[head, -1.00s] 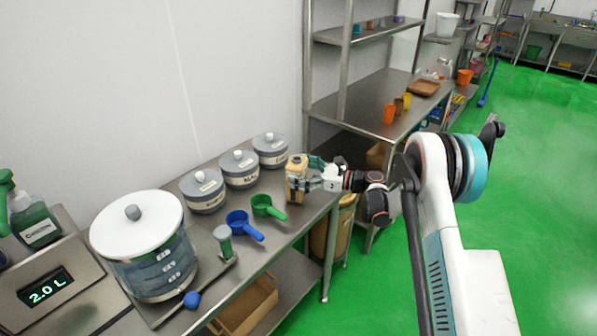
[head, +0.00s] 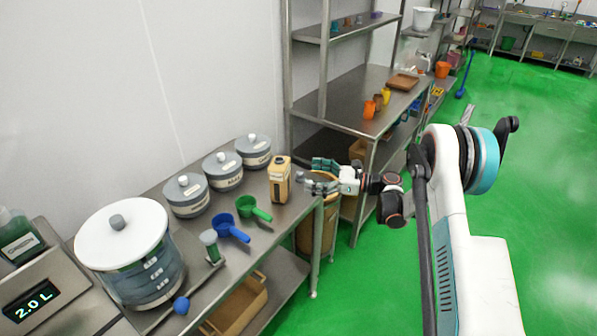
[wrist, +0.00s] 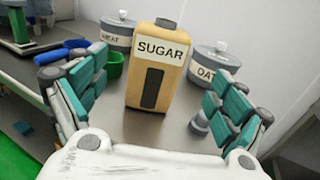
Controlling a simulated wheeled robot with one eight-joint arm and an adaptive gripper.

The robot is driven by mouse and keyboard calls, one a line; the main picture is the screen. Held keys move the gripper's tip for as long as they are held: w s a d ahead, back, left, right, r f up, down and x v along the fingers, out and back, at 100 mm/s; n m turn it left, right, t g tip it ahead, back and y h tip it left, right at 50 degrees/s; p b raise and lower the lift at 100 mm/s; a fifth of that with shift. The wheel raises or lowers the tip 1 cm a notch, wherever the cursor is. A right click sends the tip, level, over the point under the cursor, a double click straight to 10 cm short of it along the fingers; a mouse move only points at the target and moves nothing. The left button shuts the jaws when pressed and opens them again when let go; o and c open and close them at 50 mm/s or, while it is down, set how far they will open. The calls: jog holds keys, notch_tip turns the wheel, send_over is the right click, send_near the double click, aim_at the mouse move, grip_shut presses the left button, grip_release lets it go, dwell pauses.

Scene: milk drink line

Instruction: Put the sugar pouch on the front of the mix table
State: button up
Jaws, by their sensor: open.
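The sugar pouch (head: 280,181) is a tan container with a grey cap and a SUGAR label. It stands upright on the steel table (head: 291,216), near the right end. In the wrist view the pouch (wrist: 157,75) stands ahead of my open fingers, its label facing me. My gripper (head: 308,175) is open and empty, just right of the pouch and apart from it. In the wrist view my gripper (wrist: 155,88) has its green-padded fingers spread wide on either side. The pictures do not show whether this steel table is the mix table.
Several lidded grey canisters (head: 222,172) line the wall side. A green scoop (head: 253,208), a blue scoop (head: 229,228) and a large white-lidded tank (head: 130,254) stand to the left. A steel shelf unit (head: 343,108) is behind my gripper. Green floor is open at right.

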jog(key=s+d+r+n+h, duration=0.1)
jog(key=s+r+n+h, duration=0.75)
jog(key=s+r, duration=0.65)
jog(key=s+d+r+n+t+h, duration=0.1)
jog(key=s+d+n+h, duration=0.3)
jog(key=s, duration=0.9)
jog(key=s+d+r+n+t+h, duration=0.1)
jog(key=s+d+n+h, duration=0.4)
jog(key=s, duration=0.8)
jog(key=d+n, duration=0.3)
jog(key=shift+r+n, duration=0.2)
jog(key=shift+n, duration=0.15)
jog(key=shift+a, duration=0.1)
